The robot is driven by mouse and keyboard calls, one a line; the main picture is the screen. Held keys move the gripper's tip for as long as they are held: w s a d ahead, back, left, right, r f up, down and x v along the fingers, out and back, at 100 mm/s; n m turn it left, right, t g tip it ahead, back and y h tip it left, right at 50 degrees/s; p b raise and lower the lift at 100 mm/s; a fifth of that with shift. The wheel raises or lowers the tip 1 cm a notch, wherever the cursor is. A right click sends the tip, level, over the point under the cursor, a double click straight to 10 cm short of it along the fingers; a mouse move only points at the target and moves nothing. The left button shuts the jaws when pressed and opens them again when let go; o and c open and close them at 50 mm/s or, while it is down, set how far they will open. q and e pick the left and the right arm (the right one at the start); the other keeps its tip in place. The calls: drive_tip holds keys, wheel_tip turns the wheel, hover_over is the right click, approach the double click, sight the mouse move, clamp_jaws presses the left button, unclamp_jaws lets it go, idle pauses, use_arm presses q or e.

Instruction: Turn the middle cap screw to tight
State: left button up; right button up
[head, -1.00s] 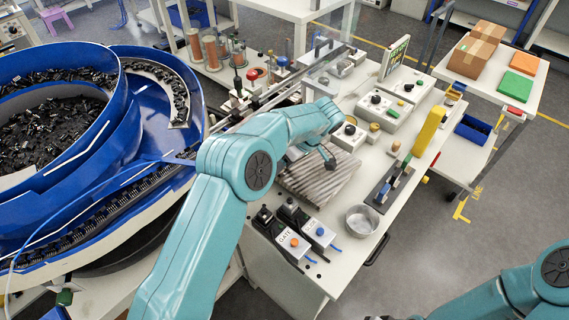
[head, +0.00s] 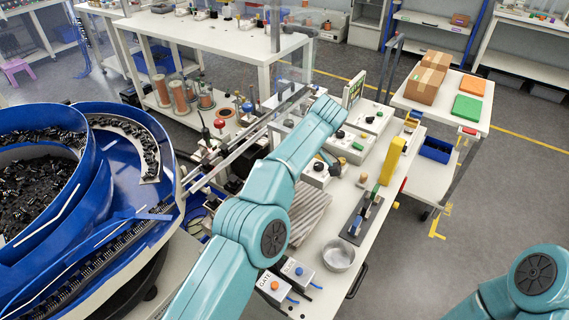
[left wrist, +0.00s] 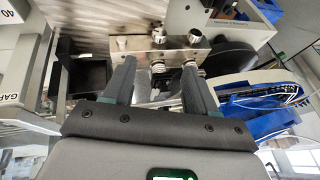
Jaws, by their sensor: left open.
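The middle cap screw (left wrist: 158,37) stands between the left screw (left wrist: 123,43) and the right screw (left wrist: 195,36). My left gripper (left wrist: 160,75) is open, its two dark fingers pointing at the block, one on each side of the middle screw's line. I see nothing held between them. In the head view my left arm reaches over the bench and hides the block and its gripper. Only my right arm's links show at lower right; its gripper is out of view.
The blue feeder bowl (head: 98,180) full of black parts stands at left. The white bench holds control boxes, a yellow block (head: 392,161) and a metal bowl (head: 339,256). A trolley with cardboard boxes (head: 427,78) stands behind. The floor at right is clear.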

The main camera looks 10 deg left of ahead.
wheel_tip(320, 180, up, 3)
drive_tip(key=shift+r+p, duration=0.1)
drive_tip(key=shift+p, duration=0.75)
